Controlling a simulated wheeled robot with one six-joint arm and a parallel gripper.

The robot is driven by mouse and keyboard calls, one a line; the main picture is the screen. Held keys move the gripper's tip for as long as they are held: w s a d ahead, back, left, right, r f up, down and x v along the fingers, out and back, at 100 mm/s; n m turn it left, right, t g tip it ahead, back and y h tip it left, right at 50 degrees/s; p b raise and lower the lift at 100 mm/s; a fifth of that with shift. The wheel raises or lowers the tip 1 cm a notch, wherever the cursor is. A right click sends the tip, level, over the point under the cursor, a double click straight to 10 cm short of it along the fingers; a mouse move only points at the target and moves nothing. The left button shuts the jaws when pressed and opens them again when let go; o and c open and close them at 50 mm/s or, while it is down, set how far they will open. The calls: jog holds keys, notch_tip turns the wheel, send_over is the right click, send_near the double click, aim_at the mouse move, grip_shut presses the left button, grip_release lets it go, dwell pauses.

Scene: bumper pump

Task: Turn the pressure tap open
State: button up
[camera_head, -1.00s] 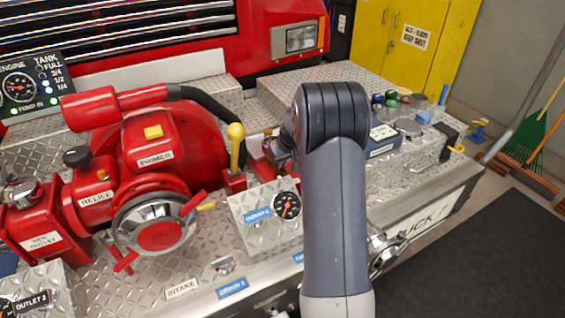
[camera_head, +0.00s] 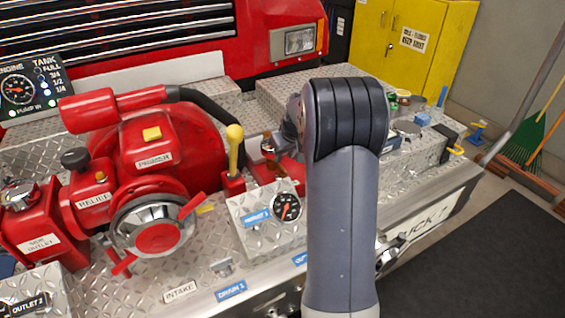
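I cannot pick out with certainty which fitting is the pressure tap. The red pump (camera_head: 165,140) stands on the left of the tread-plate bumper, with labelled parts and a chrome intake cap (camera_head: 152,232) with red handles. A lever with a yellow knob (camera_head: 235,140) stands upright beside it. Right of the lever, a small brownish fitting (camera_head: 268,146) shows above a red base. In front of it is a box with a round gauge (camera_head: 287,207) and a blue label. My arm covers the area right of the gauge.
A gauge panel (camera_head: 30,87) stands at the far left. A black hose (camera_head: 205,108) curves behind the pump. Small coloured caps and a blue item (camera_head: 423,118) sit on the bumper's right end. A yellow cabinet (camera_head: 450,45) stands behind. Dark floor mat (camera_head: 470,250) lies at right.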

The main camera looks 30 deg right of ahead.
aim_at(281, 166)
jog(key=v, duration=0.5)
jog(key=shift+f, duration=0.1)
jog(key=p+x, duration=0.1)
jog(key=x, duration=1)
jog(key=shift+w, duration=0.1)
jog(key=shift+m, duration=0.3)
